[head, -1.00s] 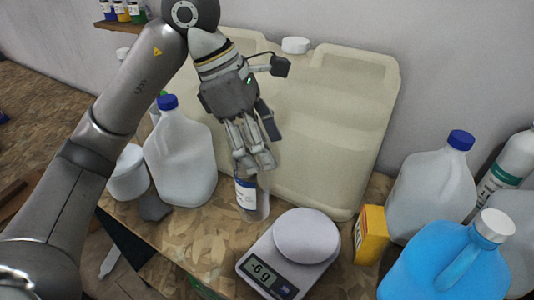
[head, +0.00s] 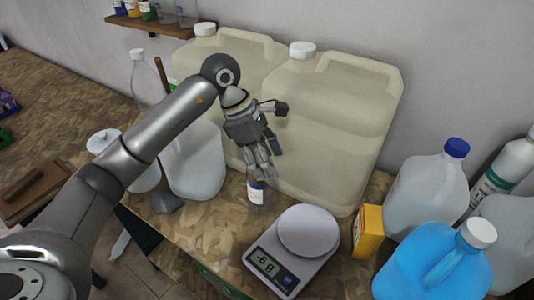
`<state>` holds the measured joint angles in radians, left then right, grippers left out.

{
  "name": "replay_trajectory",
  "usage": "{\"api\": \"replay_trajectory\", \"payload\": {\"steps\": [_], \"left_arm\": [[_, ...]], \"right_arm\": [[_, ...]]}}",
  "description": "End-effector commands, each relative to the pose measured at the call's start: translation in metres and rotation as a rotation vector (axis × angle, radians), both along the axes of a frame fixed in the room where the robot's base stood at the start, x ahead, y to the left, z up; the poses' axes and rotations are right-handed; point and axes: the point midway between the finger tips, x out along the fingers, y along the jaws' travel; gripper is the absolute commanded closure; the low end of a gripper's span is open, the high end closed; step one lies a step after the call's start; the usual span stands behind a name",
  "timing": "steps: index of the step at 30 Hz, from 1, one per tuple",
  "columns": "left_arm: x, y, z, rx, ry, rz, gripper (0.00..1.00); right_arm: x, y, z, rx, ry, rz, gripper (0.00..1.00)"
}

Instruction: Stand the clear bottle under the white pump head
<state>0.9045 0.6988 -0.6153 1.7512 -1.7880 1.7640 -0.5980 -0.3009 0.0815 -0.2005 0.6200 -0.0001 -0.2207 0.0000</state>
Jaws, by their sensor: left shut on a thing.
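My left gripper (head: 262,173) points down in front of the large cream drums and is shut on a small clear bottle (head: 257,193) with a blue and white label. Its fingers cover the top of the bottle. The bottle is close to upright, over the wood-patterned tabletop behind the scale; I cannot tell whether its base touches the top. I cannot make out a white pump head in this view. My right gripper is not in view.
A scale (head: 293,251) reading about -6 g stands in front. A yellow box (head: 368,232), a blue jug (head: 432,265) and a blue-capped jug (head: 428,190) stand right. Cream drums (head: 335,125) block the back. A white jug (head: 197,165) is left, partly behind my arm.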

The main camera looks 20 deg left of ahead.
Motion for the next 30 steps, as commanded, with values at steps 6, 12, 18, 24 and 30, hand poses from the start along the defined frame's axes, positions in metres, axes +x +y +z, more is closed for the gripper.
{"api": "replay_trajectory", "payload": {"steps": [6, 12, 18, 24, 30], "left_arm": [[0.0, 0.0, -0.001, -0.001, -0.001, -0.001, 0.6], [0.0, 0.0, -0.003, -0.001, 0.0, 0.0, 0.35], [0.0, 0.0, -0.003, -0.001, 0.0, 0.0, 0.34], [0.0, 0.0, 0.001, -0.001, 0.0, 0.0, 0.34], [-0.001, 0.011, 0.025, -0.001, -0.006, 0.001, 0.34]], "right_arm": [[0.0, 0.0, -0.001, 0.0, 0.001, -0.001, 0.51], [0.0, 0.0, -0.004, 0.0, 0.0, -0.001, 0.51], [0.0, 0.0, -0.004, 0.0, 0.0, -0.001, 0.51], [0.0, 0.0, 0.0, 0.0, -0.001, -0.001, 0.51], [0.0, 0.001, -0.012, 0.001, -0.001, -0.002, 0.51]]}}
